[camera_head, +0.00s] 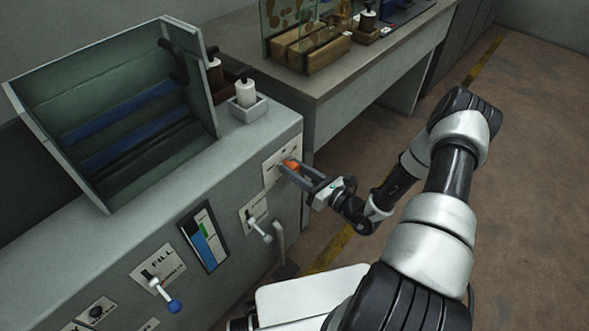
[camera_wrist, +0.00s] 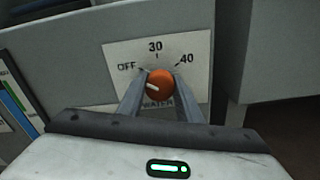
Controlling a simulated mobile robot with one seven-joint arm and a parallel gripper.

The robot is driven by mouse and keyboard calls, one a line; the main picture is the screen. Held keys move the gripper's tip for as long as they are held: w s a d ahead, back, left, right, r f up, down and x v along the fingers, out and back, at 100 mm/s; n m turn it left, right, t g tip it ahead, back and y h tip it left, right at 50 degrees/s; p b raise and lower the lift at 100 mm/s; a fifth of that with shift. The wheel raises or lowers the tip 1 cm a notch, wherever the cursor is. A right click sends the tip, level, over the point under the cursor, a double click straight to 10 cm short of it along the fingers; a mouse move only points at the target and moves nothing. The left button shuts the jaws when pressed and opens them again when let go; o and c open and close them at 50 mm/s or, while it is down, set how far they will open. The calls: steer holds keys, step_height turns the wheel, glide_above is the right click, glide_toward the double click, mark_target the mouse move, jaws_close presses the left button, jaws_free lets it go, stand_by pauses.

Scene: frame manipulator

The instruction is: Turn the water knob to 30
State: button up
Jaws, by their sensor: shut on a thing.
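The water knob (camera_wrist: 160,86) is a round orange knob with a pale pointer line, on a white label plate (camera_wrist: 190,52) marked OFF, 30 and 40. In the wrist view the pointer is at the left of the knob, toward OFF; 30 is straight above the knob and 40 is at upper right. My gripper (camera_wrist: 160,92) has one finger at each side of the knob and is shut on it. In the head view the orange knob (camera_head: 291,164) shows between the fingers of my gripper (camera_head: 293,168) at the cabinet's right end.
The grey cabinet front (camera_head: 230,240) also carries a lever with a white tip (camera_head: 266,238), a blue-tipped FILL lever (camera_head: 173,305) and a level gauge (camera_head: 203,236). A bench (camera_head: 370,65) stands behind; the floor at right is clear.

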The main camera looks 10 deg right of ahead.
steer(key=m+p, duration=0.1)
steer(key=m, duration=0.4)
steer(key=shift+m, duration=0.3)
steer(key=m+p, duration=0.1)
steer(key=m, duration=0.4)
steer(key=shift+m, duration=0.4)
steer(key=shift+f, duration=0.1)
steer(key=shift+s, duration=0.1)
steer(key=o, duration=1)
steer(key=shift+o, duration=0.2)
steer(key=p+v, duration=0.2)
steer(key=v, duration=1.5)
